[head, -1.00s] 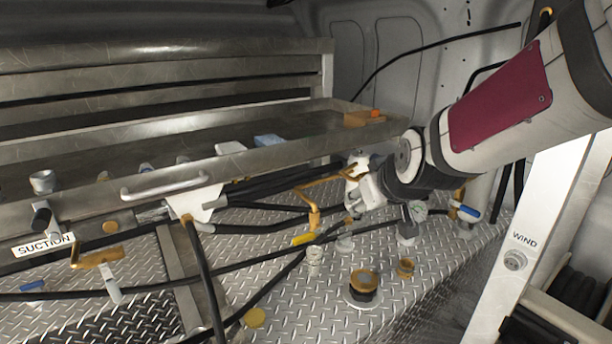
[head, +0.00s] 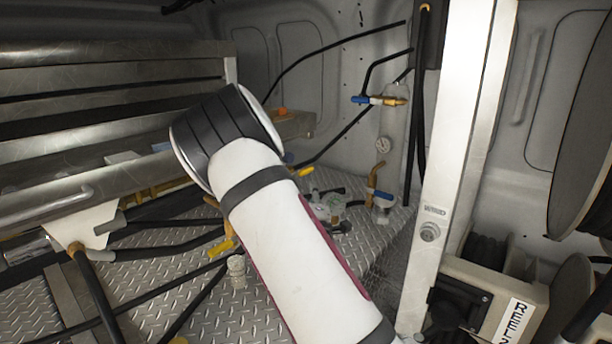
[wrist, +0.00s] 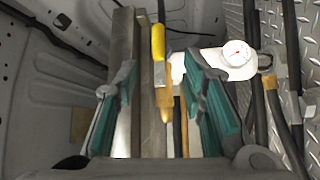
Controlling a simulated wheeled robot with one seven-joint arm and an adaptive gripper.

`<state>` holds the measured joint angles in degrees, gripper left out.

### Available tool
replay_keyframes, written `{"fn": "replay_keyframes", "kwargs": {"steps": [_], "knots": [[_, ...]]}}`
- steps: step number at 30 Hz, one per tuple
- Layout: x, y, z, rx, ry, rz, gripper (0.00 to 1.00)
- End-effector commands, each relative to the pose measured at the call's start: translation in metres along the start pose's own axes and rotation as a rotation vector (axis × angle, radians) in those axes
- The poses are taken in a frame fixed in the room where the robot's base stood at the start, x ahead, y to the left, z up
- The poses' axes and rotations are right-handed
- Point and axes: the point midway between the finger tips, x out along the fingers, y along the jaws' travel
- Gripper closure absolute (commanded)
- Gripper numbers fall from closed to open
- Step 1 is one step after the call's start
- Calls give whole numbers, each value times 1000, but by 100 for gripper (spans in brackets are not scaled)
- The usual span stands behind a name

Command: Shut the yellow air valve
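In the wrist view a yellow valve handle (wrist: 157,42) stands at the upper middle, above a brass valve body (wrist: 164,100). My gripper (wrist: 160,60) is open, with one teal-padded finger on each side of the brass body. Gaps show between both pads and the brass, so nothing is clasped. In the head view my gripper is hidden behind my arm. A yellow handle (head: 305,171) shows just right of my wrist joint, and another yellow handle (head: 222,247) sits lower left of my arm. I cannot tell for certain which of these the wrist view shows.
A white-cased gauge (wrist: 238,53) sits close beside the right finger. A metal tray (head: 70,195) with small items is at the left. A white post (head: 455,150) stands right of my arm. Black hoses cross the diamond-plate floor (head: 255,320). A blue-handled valve (head: 375,100) hangs behind.

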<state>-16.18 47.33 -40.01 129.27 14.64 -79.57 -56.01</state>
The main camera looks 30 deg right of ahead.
Motion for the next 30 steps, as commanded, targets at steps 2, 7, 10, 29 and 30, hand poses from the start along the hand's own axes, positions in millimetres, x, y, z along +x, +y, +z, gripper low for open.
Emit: {"fn": "replay_keyframes", "kwargs": {"steps": [2,7,10,29,30], "knots": [[2,-1,-1,-21,10,13,63],[16,1,-1,-24,13,20,63],[33,1,-2,-23,13,20,63],[133,1,-2,-22,11,16,63],[135,2,-2,-22,11,16,63]]}}
